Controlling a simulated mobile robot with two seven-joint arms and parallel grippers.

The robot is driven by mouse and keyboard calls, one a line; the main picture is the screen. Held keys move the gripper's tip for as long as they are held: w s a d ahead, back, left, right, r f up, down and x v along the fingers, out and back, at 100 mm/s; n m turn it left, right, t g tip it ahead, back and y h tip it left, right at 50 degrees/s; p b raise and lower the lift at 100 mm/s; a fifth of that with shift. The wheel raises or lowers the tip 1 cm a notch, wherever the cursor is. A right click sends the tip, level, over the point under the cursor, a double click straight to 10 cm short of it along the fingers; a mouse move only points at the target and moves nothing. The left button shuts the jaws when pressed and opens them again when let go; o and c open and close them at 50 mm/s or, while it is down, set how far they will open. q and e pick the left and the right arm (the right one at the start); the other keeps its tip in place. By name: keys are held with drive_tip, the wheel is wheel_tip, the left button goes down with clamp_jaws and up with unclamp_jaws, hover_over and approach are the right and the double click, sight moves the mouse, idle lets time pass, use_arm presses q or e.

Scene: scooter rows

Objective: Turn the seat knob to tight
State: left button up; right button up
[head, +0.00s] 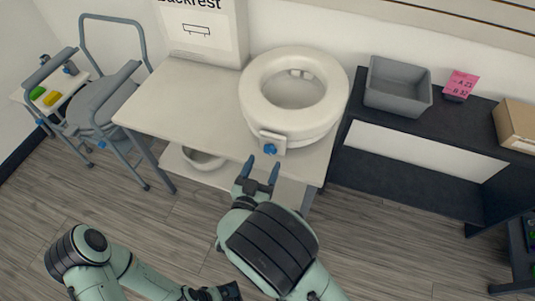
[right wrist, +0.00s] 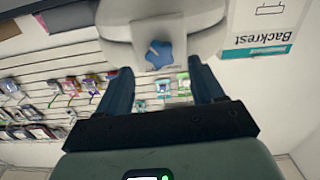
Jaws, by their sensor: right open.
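The blue seat knob (head: 270,149) sits on a white bracket (head: 272,141) at the front of the raised white toilet seat (head: 330,103), on the table. In the right wrist view the star-shaped knob (right wrist: 158,53) shows between and beyond my fingers. My right gripper (head: 261,172) is open and empty, just short of the knob and apart from it. Its two blue-tipped fingers also show in the right wrist view (right wrist: 163,85). My left arm is at the lower left of the head view; its dark end (head: 230,291) is at the bottom edge, and its fingers cannot be made out.
The seat stands on a pale table (head: 183,100) beside a backrest box (head: 205,35). A commode chair (head: 104,98) stands at left. Floor in front is clear.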

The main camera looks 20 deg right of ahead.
sight(269, 152)
drive_tip(key=shift+x, duration=2.25)
drive_tip(key=shift+c, duration=0.3)
drive_tip(key=c, duration=1)
drive_tip(key=shift+m+b, duration=0.35)
drive_tip(key=shift+m, duration=0.35)
drive_tip(key=o, duration=1.1)
drive_tip(key=shift+c, duration=0.2)
